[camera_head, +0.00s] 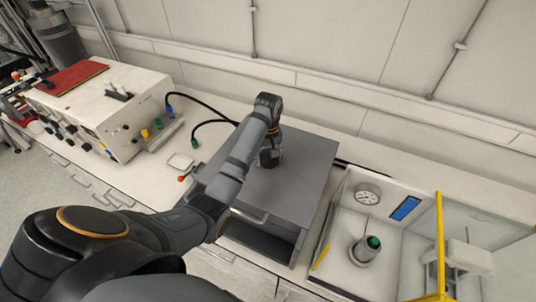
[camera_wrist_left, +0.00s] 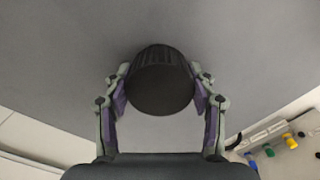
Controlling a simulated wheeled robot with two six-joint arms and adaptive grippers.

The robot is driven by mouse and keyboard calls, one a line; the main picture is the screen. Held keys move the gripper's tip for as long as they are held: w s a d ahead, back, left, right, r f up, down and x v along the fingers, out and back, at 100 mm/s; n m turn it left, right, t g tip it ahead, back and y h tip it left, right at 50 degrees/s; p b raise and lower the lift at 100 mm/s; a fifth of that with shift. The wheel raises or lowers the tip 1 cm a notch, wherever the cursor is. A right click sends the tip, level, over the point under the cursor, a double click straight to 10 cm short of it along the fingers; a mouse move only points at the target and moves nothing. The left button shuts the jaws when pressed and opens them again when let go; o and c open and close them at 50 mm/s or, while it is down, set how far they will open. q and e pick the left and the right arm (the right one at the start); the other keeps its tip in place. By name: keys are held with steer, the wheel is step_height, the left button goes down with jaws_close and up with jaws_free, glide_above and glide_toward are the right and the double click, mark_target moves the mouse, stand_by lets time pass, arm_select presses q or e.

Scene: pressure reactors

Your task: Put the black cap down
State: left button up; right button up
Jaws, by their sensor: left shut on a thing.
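The black cap (camera_wrist_left: 160,82) is between the two fingers of my left gripper (camera_wrist_left: 160,98) in the left wrist view, with a finger against each side. The gripper is shut on it. In the head view my left gripper (camera_head: 269,157) points down over the top of the grey box (camera_head: 305,165). The cap is mostly hidden there by the gripper and arm. The grey surface fills the background behind the cap in the wrist view. I cannot tell whether the cap touches it. My right gripper is not in view.
A white instrument (camera_head: 110,110) with knobs and coloured sockets stands at the left, with black cables (camera_head: 205,103) running toward the box. At the right is an open bay with a gauge (camera_head: 367,194), a green-topped vessel (camera_head: 366,249) and a yellow frame (camera_head: 440,240). The box top's right side is clear.

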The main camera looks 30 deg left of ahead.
arm_select(q)
steer(key=shift+s, duration=0.15)
steer(key=shift+s+d, duration=0.15)
steer(key=shift+d, duration=0.1)
steer(key=shift+s+d+f, duration=0.15)
steer(key=shift+s+f, duration=0.05)
steer(key=shift+s, duration=0.05)
steer(key=shift+s+f, duration=0.1)
steer(key=shift+f, duration=0.05)
steer(key=o, duration=0.9)
steer(key=shift+f, duration=0.1)
steer(key=o, duration=0.3)
steer(key=shift+f, duration=0.1)
steer(key=shift+o, duration=0.5)
steer(key=shift+w, duration=0.25)
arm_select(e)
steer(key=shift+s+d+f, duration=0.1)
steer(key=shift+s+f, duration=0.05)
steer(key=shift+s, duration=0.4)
